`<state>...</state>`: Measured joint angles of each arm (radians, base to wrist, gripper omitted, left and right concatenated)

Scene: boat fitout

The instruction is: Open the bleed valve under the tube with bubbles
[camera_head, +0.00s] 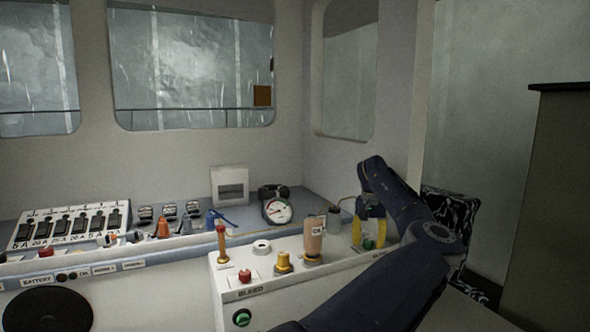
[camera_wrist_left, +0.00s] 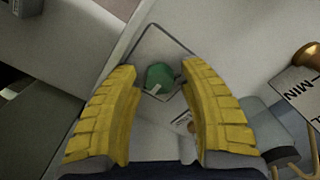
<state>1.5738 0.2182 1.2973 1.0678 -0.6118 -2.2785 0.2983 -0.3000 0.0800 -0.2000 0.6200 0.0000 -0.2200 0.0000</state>
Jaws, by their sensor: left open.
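My left gripper (camera_head: 369,240) is at the right end of the white console (camera_head: 300,278), its yellow fingers pointing down. In the left wrist view the left gripper (camera_wrist_left: 158,69) is open. A green knob (camera_wrist_left: 160,77) with a pale mark sits between and just beyond its fingertips; contact cannot be told. The knob shows small between the fingers in the head view. Another green knob (camera_head: 242,317) is on the console's front, below the BLEED label (camera_head: 248,293). I cannot make out any bubbles in a tube. My right gripper is not in view.
A tan bottle (camera_head: 313,240) stands left of the gripper, with a brass cap (camera_head: 283,262) and a red-and-orange handle (camera_head: 221,243) further left. A round gauge (camera_head: 277,211) is behind. A switch panel (camera_head: 70,226) fills the left. My arm hides the console's lower right.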

